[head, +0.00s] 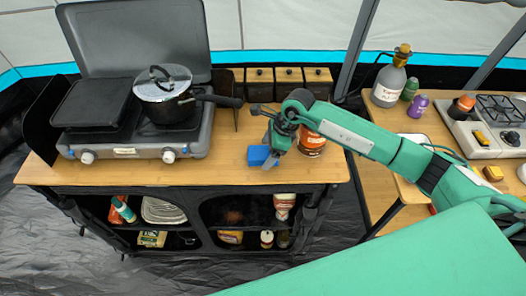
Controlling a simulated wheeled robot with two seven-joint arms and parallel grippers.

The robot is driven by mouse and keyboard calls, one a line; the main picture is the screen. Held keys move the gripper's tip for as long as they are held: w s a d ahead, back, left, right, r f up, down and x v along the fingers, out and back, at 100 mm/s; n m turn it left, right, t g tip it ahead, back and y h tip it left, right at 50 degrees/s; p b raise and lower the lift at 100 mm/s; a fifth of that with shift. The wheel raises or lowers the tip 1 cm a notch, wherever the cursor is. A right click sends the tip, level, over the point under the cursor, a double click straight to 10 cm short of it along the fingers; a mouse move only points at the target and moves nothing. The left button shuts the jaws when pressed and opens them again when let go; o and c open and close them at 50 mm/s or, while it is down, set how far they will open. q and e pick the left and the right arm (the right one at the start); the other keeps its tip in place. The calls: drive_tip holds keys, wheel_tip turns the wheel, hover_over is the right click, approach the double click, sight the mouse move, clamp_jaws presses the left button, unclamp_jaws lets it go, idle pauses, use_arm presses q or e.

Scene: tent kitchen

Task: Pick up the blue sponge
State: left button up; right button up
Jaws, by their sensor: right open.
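The blue sponge (257,155) lies on the wooden counter (215,174), to the right of the camping stove. My right gripper (272,152) is just above and right of the sponge, with its fingers pointing down. It is open, and its fingers hide part of the sponge's right side. I cannot tell whether a finger touches the sponge. My left gripper is not in view.
An orange-labelled can (311,143) stands close behind my right gripper. The two-burner stove (130,143) holds a lidded pot (166,95) whose handle reaches toward the sponge. Small wooden boxes (289,76) line the back. The counter's front left is clear.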

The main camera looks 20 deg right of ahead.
sight(267, 152)
drive_tip(key=shift+a+f, duration=0.1)
drive_tip(key=shift+f, duration=0.15)
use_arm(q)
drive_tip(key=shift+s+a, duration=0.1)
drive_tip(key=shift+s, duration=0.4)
use_arm(e)
drive_tip(key=c, duration=1.1)
wheel_tip(267, 152, up, 9)
drive_tip(key=b, duration=0.2)
drive_tip(key=shift+f+b, duration=0.15)
drive_tip(key=shift+b, duration=0.15)
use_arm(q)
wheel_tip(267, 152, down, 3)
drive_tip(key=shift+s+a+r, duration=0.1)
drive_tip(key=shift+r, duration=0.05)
use_arm(e)
drive_tip(key=s+d+n+g+h, duration=0.1)
drive_tip(key=s+n+g, duration=0.1)
drive_tip(key=n, duration=0.5)
drive_tip(key=s+d+f+n+g+h, duration=0.1)
drive_tip(key=s+n+g, duration=0.1)
drive_tip(key=s+n, duration=0.3)
drive_tip(key=s+d+n+g+h, duration=0.1)
drive_tip(key=s+n, duration=0.3)
drive_tip(key=n, duration=0.5)
drive_tip(key=shift+s+d+f+g+h, duration=0.2)
drive_tip(key=shift+d+f+g+h, duration=0.15)
drive_tip(key=shift+h, duration=0.25)
